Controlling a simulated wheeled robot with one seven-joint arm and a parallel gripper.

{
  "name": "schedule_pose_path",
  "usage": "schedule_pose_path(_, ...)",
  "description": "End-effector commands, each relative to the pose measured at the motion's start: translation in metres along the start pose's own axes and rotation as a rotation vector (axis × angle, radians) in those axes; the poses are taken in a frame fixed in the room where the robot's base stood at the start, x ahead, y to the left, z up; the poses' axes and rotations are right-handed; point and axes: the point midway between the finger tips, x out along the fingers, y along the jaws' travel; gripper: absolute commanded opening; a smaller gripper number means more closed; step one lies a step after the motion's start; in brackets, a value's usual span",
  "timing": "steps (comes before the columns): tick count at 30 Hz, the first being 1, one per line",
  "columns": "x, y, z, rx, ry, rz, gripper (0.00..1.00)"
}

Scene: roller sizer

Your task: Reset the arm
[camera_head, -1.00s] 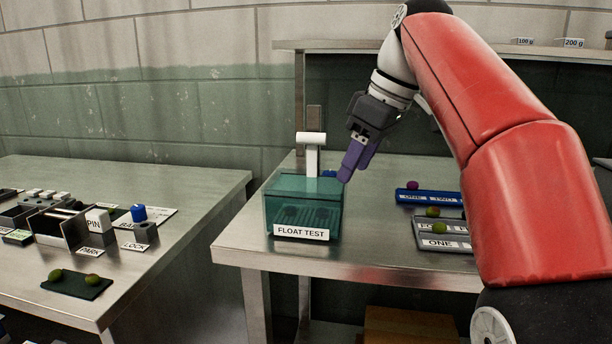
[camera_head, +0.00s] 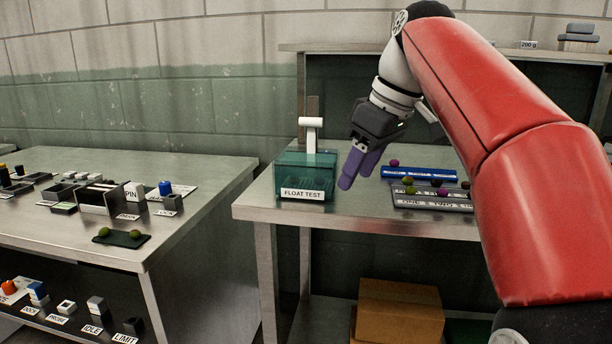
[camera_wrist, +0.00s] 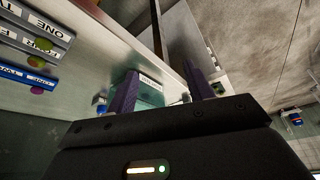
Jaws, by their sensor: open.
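My red arm reaches in from the right in the head view. My gripper (camera_head: 356,167), with purple fingers, hangs over the right-hand bench, just right of the teal float test tank (camera_head: 290,176). In the wrist view the two fingers of my gripper (camera_wrist: 160,92) stand well apart with nothing held between them. The tank (camera_wrist: 150,92) shows between and beyond the fingers there. The gripper looks apart from the tank and from the trays.
A blue tray (camera_head: 440,174) and grey labelled trays (camera_head: 430,206) with small olives stand right of my gripper. A cardboard box (camera_head: 400,310) sits below. A shelf (camera_head: 340,48) runs behind.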

Motion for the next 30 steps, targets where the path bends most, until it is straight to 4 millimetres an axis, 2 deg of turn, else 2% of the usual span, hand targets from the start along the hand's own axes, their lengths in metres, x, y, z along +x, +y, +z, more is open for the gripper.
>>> schedule_pose_path(8, 0.011, -0.013, 0.022, 0.127, -0.005, 0.056, 0.52)
schedule_pose_path(14, 0.029, -0.028, 0.054, 0.271, -0.008, 0.121, 0.52)
schedule_pose_path(17, 0.045, -0.04, 0.082, 0.37, -0.004, 0.169, 0.52)
schedule_pose_path(20, 0.069, -0.055, 0.119, 0.488, 0.009, 0.228, 0.52)
schedule_pose_path(27, 0.137, -0.092, 0.211, 0.722, 0.059, 0.346, 0.52)
schedule_pose_path(30, 0.16, -0.103, 0.238, 0.781, 0.079, 0.374, 0.52)
